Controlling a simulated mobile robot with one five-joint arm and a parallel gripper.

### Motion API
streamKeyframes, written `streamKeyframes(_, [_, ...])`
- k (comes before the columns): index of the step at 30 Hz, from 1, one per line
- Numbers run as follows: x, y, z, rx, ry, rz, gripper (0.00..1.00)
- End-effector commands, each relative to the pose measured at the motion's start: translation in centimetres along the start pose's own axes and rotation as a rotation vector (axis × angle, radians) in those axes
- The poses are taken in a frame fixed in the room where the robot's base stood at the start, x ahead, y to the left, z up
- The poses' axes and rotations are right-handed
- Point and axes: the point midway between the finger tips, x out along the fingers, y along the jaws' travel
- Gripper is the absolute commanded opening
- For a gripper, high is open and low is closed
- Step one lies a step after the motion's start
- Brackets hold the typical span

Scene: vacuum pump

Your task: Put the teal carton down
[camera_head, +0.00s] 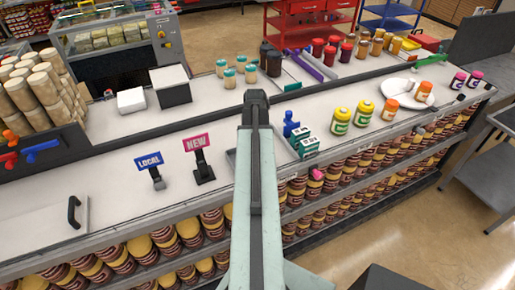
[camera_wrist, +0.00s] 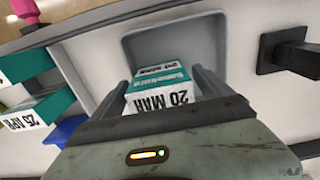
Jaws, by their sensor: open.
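A teal and white carton marked "20 MAR" (camera_wrist: 165,98) is between the fingers of my gripper (camera_wrist: 160,76) in the wrist view. The fingers are open, one on each side of it. The carton is in or just over a shallow grey tray (camera_wrist: 148,45); its underside is hidden, so I cannot tell whether it rests on the tray floor. In the head view my arm hides this carton, and only the tray's edge (camera_head: 231,158) shows. Other teal cartons, one marked "25 APR" (camera_wrist: 38,112), are left of the tray in the wrist view and right of my arm in the head view (camera_head: 303,141).
"LOCAL" (camera_head: 149,162) and "NEW" (camera_head: 196,144) signs stand left of my arm on the white counter. A blue object (camera_head: 291,124) stands behind the cartons. Yellow-lidded jars (camera_head: 341,121) are further right. A dark sign base (camera_wrist: 270,53) is right of the tray in the wrist view.

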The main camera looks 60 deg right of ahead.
Motion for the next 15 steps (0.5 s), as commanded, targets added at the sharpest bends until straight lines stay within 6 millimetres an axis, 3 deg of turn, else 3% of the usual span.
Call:
streamKeyframes(8, [-3.3,0.0,0.0,0.0,0.0,0.0,0.89])
streamKeyframes(15, [-8.7,0.0,0.0,0.001,0.0,0.0,0.89])
